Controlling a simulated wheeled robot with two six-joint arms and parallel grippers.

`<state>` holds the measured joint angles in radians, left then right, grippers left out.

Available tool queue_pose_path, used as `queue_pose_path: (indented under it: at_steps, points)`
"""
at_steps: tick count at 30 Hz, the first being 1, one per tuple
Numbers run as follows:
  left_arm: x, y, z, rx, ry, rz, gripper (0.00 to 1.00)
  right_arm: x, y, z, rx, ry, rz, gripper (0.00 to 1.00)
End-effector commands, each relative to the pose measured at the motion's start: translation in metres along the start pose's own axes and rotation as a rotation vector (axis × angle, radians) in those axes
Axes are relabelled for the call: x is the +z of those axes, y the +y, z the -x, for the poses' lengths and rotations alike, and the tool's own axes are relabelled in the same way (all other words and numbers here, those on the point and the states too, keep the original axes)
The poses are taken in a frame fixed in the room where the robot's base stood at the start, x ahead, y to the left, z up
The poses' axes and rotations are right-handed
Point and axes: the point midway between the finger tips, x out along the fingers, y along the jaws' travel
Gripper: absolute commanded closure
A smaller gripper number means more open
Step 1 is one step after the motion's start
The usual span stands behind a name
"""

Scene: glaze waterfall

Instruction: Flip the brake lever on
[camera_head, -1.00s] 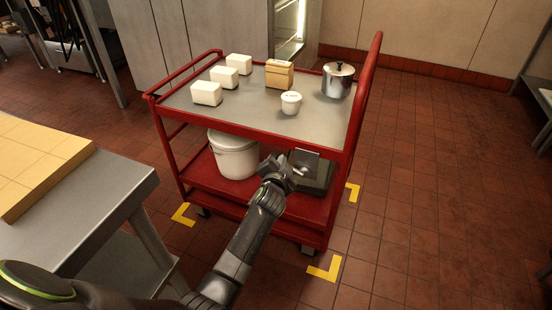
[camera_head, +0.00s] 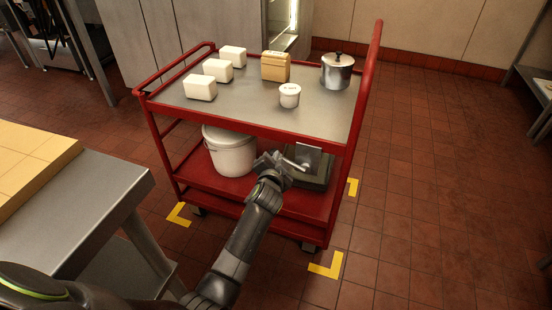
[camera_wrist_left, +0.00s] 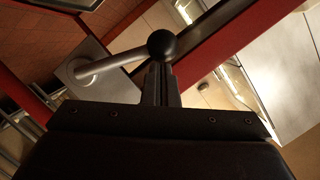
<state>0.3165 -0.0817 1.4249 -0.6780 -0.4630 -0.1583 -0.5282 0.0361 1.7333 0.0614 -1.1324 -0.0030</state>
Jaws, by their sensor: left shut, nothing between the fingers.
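The brake lever (camera_wrist_left: 122,58) is a silver rod with a black ball knob (camera_wrist_left: 163,45) in the left wrist view. Its pivot end (camera_wrist_left: 85,70) meets a grey plate at the left. In the head view the small pale lever (camera_head: 295,164) shows in front of a grey box (camera_head: 318,177) on the red cart's shelf. My left gripper (camera_head: 280,164) is shut and empty beside the lever. In the wrist view its fingers (camera_wrist_left: 160,75) are together just below the knob; I cannot tell whether they touch it. My right gripper is not in view.
The red cart (camera_head: 230,125) carries white blocks (camera_head: 200,87), a tan block (camera_head: 275,67), a small white tub (camera_head: 289,95) and a metal pot (camera_head: 337,70) on top. A white bucket (camera_head: 230,155) stands below. A steel table (camera_head: 85,205) is at left. Floor at right is clear.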

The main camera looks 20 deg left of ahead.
Motion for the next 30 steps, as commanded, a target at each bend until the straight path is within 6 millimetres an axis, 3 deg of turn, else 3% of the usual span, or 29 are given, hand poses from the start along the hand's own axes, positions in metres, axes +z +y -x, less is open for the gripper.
queue_pose_path:
  at_steps: [20,30]
  points:
    - [0.007,0.000,-0.002,0.020,-0.001,0.069,1.00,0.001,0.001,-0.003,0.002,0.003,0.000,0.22]
    - [0.022,0.003,-0.007,0.062,-0.003,0.202,1.00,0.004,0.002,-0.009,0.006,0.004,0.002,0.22]
